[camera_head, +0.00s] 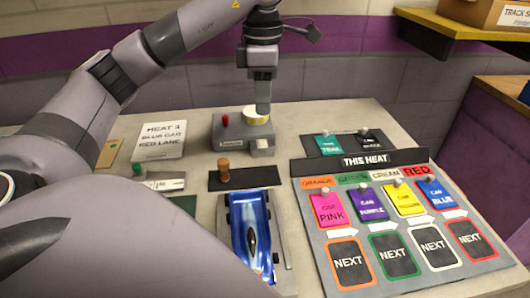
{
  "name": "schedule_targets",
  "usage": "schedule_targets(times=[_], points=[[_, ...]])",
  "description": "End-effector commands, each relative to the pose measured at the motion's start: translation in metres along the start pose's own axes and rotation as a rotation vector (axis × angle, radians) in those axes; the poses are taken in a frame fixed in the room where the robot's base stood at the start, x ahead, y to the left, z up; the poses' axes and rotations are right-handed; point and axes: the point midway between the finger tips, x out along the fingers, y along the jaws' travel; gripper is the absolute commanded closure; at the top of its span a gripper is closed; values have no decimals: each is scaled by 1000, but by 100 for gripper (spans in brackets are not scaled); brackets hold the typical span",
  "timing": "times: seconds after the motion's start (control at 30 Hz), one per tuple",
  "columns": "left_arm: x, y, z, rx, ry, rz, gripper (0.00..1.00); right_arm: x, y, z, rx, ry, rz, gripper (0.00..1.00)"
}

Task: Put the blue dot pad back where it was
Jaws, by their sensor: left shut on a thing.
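My left gripper (263,104) points straight down at the back of the table. It is shut on a cream round piece (250,116) with a yellowish rim. This piece is at the top of a small grey device (233,138) with a red button; I cannot tell whether it rests on it. No blue dot shows on the piece, so I cannot tell whether it is the blue dot pad. No other pad with a blue dot is clear to see. My right gripper is not in view.
A blue car (250,238) sits in a grey track in front. A THIS HEAT board (318,236) with coloured cards lies at the right. A yellow shelf (450,26) juts out upper right.

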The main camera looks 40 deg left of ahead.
Motion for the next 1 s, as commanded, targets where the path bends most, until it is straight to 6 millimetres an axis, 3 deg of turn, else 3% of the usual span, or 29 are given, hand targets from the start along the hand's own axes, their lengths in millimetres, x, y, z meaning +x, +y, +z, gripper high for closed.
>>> schedule_targets(times=[0.03,0.23,0.4,1.0], points=[[20,-1,0,2,3,-5,100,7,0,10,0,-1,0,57],[65,-1,0,1,4,-5,100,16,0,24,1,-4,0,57],[102,-1,-1,-1,4,-3,100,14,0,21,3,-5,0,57],[170,0,0,0,0,0,100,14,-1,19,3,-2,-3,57]])
